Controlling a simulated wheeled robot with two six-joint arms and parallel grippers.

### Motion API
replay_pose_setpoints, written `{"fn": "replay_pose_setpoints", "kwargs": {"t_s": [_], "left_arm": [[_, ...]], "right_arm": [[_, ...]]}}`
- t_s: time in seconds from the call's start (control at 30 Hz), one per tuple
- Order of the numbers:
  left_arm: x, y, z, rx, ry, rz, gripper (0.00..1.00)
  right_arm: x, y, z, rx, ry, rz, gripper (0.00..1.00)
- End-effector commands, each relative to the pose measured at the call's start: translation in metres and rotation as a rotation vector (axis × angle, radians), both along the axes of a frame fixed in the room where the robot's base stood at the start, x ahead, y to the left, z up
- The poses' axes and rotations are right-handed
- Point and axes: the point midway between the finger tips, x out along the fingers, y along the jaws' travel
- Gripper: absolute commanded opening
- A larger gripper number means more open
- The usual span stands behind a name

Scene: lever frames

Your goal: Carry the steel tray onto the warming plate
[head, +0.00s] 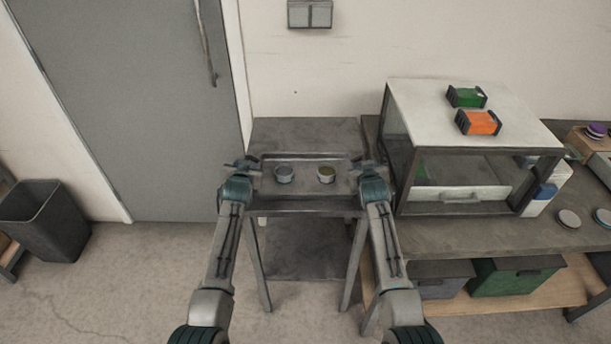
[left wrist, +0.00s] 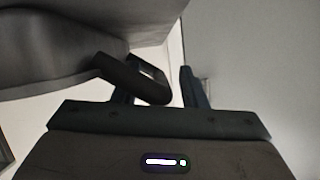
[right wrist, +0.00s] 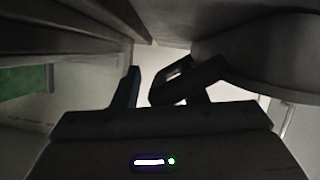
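The steel tray (head: 305,185) is a grey rectangle on a small grey table, with two round cups standing on it. My left gripper (head: 243,168) is at its left end and my right gripper (head: 368,170) at its right end. In the left wrist view a dark handle loop (left wrist: 150,78) reaches between the open fingers, with a gap to the right finger. In the right wrist view the other handle (right wrist: 190,82) lies between open fingers, with a gap to the left finger. I cannot pick out the warming plate for certain.
The small table (head: 305,132) has bare top behind the tray. To its right, a workbench (head: 450,236) carries a glass-fronted cabinet (head: 420,98) with green and orange boxes on top. A grey door (head: 140,100) and dark bin (head: 45,222) are at left.

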Motion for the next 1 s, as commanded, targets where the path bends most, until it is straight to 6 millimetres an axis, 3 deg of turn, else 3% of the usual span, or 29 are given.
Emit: {"fn": "replay_pose_setpoints", "kwargs": {"t_s": [0.3,0.5,0.53,1.0], "left_arm": [[0.0014,0.0002,-0.001,0.0,0.001,0.0,0.39],[0.0013,0.0001,-0.001,0.0,0.001,0.0,0.01],[0.0013,0.0001,-0.001,0.0,0.001,0.0,0.0],[0.0017,0.0,0.0037,-0.001,-0.002,0.0,0.0]], "right_arm": [[0.0015,-0.0001,-0.0009,0.0,0.0,0.0,0.39],[0.0014,0.0,-0.0009,0.0,0.0,0.0,0.01],[0.0014,0.0,-0.0009,0.0,0.0,0.0,0.0],[0.0018,0.0001,0.0038,0.001,-0.003,0.0,0.0]]}}
